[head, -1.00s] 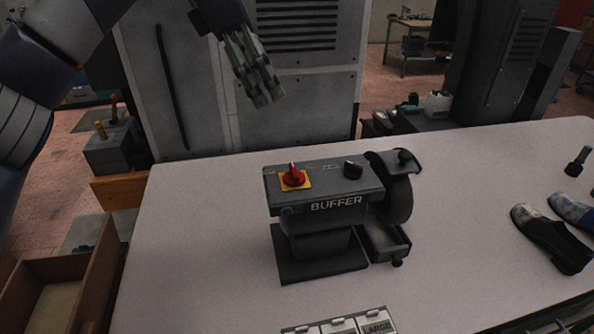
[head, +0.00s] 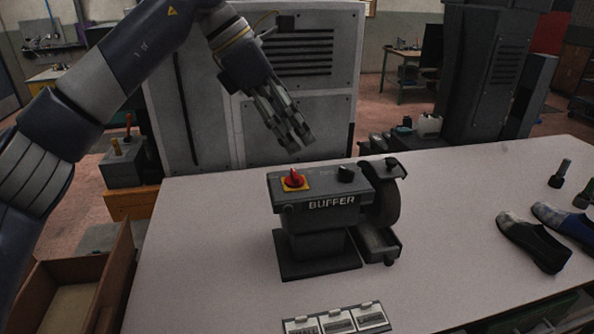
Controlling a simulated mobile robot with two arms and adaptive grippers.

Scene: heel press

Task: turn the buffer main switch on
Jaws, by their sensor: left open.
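The buffer (head: 318,222) is a dark grey machine on the pale table, with a wheel at its right end. Its main switch (head: 294,179) is a red rotary knob on a yellow plate, on the left of the top face. My right gripper is not in view.
Dark shoes (head: 532,242) and dark upright tools (head: 560,174) are on the table's right. Labelled compartments (head: 336,320) lie at the front edge. A wooden box (head: 117,280) stands at the left. A grey cabinet (head: 310,100) is behind. The table left of the buffer is clear.

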